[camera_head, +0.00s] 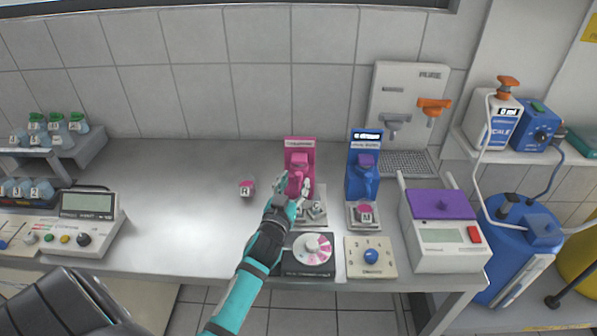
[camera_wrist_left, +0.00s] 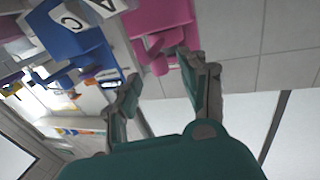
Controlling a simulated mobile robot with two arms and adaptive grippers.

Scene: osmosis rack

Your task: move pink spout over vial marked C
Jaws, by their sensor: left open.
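A pink dispenser (camera_head: 300,152) stands against the tiled wall, its pink spout (camera_head: 297,184) at the front. It also shows at the top of the left wrist view (camera_wrist_left: 162,18). My left gripper (camera_head: 293,185) is open at the spout, one finger to each side in the head view; contact is unclear. The left wrist view shows the parted fingers (camera_wrist_left: 160,76) near the pink spout (camera_wrist_left: 158,48). Small vials (camera_head: 316,211) stand below the spout, partly hidden by my gripper; their letters are unreadable there. A white label with C (camera_wrist_left: 68,20) shows in the left wrist view.
A blue dispenser (camera_head: 364,180) stands close right, with a pink-capped vial (camera_head: 365,213) below it. Another pink-capped vial (camera_head: 247,188) stands alone to the left. A pink-white dial (camera_head: 313,250) and a blue-knob panel (camera_head: 371,257) lie in front. The counter's left middle is clear.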

